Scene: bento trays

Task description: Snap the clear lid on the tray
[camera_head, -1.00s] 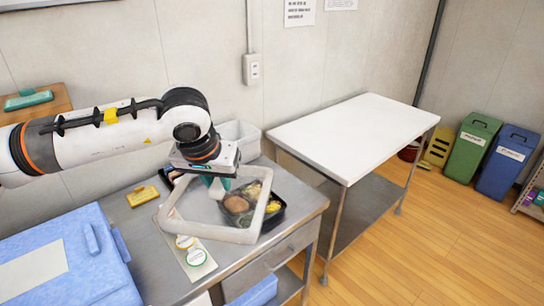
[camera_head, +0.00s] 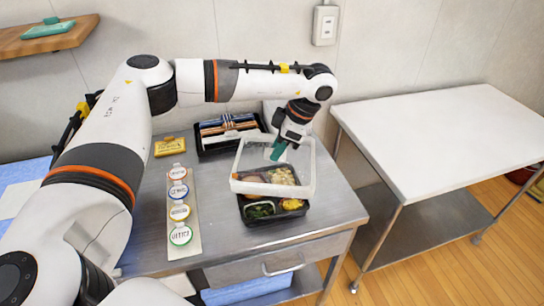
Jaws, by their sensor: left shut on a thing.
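The clear lid (camera_head: 302,188), a shallow see-through box shape with a whitish rim, is held over the back part of the black bento tray (camera_head: 262,219). The tray sits on the steel table with food in its compartments, including greens and something yellow at the front. Its front edge shows uncovered, and its back part shows through the lid. The lid sits off toward the back, not lined up with the tray. My left gripper (camera_head: 279,149), with teal fingers, points down and is shut on the lid. Its exact grip point is hard to see. My right gripper is not in view.
A strip of round labels (camera_head: 183,215) lies left of the tray. A black box of packets (camera_head: 226,132) and a yellow box (camera_head: 169,147) stand behind. A bare white-topped table (camera_head: 440,135) stands to the right, across a gap.

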